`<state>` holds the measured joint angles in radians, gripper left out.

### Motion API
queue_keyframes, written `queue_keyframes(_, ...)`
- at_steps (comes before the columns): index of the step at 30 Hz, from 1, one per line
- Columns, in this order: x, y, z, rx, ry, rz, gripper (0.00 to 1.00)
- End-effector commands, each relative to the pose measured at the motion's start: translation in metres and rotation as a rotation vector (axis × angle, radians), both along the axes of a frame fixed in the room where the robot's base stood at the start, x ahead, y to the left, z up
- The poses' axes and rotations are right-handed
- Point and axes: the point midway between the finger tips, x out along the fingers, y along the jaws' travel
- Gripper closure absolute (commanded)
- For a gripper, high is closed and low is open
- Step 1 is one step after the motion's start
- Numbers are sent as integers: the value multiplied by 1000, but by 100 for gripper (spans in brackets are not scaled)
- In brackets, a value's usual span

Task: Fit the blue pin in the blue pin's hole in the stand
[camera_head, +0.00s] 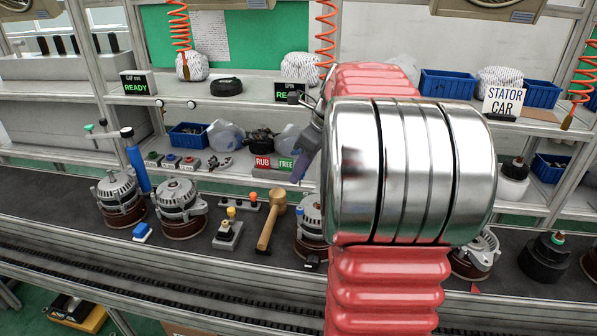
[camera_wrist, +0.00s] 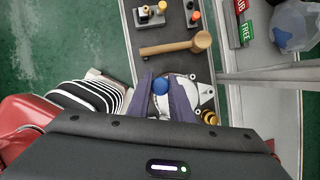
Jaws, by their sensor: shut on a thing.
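The blue pin (camera_wrist: 161,85) shows as a round blue head between the two purple fingers of my gripper (camera_wrist: 164,98) in the wrist view. My gripper is shut on it, above an alternator. The pin's lower part is hidden. In the head view, one purple finger of my gripper (camera_head: 309,148) shows left of my arm. A low grey stand (camera_head: 227,236) with a yellow-topped peg is on the bench, left of the mallet; it also shows in the wrist view (camera_wrist: 150,20). I cannot make out the blue pin's hole.
A wooden mallet (camera_head: 267,232) lies between the stand and the alternator near my gripper. Two alternators (camera_head: 181,209) and a tall blue cylinder (camera_head: 138,165) stand at the left. My arm hides the bench's middle right.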

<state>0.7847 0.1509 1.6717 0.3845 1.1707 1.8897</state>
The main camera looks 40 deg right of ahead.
Motion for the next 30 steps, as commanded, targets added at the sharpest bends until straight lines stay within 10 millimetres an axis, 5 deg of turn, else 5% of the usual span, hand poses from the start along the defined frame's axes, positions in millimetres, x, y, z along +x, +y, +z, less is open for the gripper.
queue_keyframes(11, 22, 27, -21, 3, 2, 261, 100)
queue_keyframes(30, 89, 163, -109, 5, 3, 1471, 100)
